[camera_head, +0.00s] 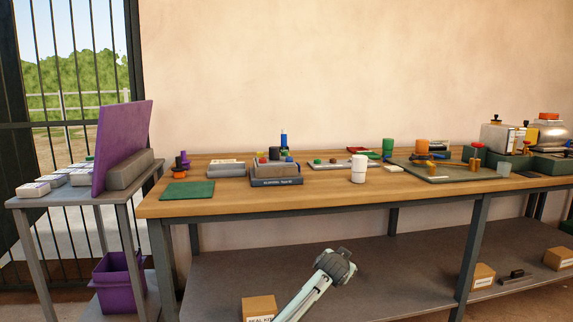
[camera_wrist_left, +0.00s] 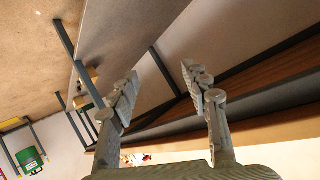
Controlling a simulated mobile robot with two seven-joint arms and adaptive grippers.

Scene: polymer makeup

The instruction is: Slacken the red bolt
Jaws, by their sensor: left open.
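A small red-topped upright piece (camera_head: 477,147), which may be the red bolt, stands at the right part of the workbench by a flat dark green tray (camera_head: 408,172). It is too small to tell its shape for sure. In the left wrist view my left gripper (camera_wrist_left: 159,70) is open, with its two grey fingers apart and nothing between them. The bench edge and lower shelf show beyond the fingers, and no bolt shows clearly there. In the head view one of my arms rises from the bottom middle, in front of the bench and well away from the red piece. My right gripper is not seen.
The wooden workbench (camera_head: 330,198) carries a white cup (camera_head: 358,169), a grey block unit (camera_head: 276,173), a green mat (camera_head: 187,190) and orange pieces (camera_head: 422,146). Its lower shelf (camera_head: 400,268) holds cardboard boxes (camera_head: 259,307). A side table with a purple panel (camera_head: 122,140) stands left.

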